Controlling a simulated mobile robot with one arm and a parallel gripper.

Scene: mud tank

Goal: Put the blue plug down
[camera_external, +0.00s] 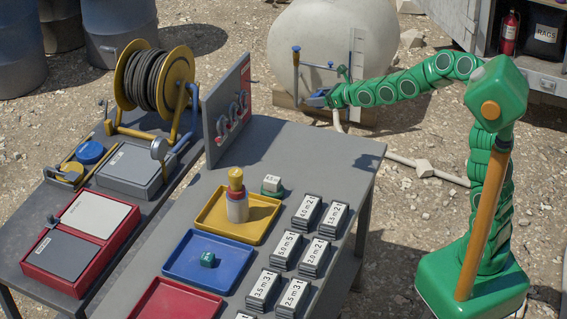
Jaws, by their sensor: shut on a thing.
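My gripper (327,95) is at the end of my green arm, at the front of the white tank and beyond the far edge of the grey table. It is shut on a small blue piece (316,101), which looks to be the blue plug. The piece is small and partly hidden by the jaws, so its shape is unclear. It is close to the tank's lower front; I cannot tell whether it touches the tank.
The grey table (335,149) holds a yellow tray (213,225) with a bottle, a blue tray (178,262) with a green cube, a red tray (155,300) and several labelled blocks. An upright grey panel (210,125) stands at its back left. A hose reel (155,83) is further left.

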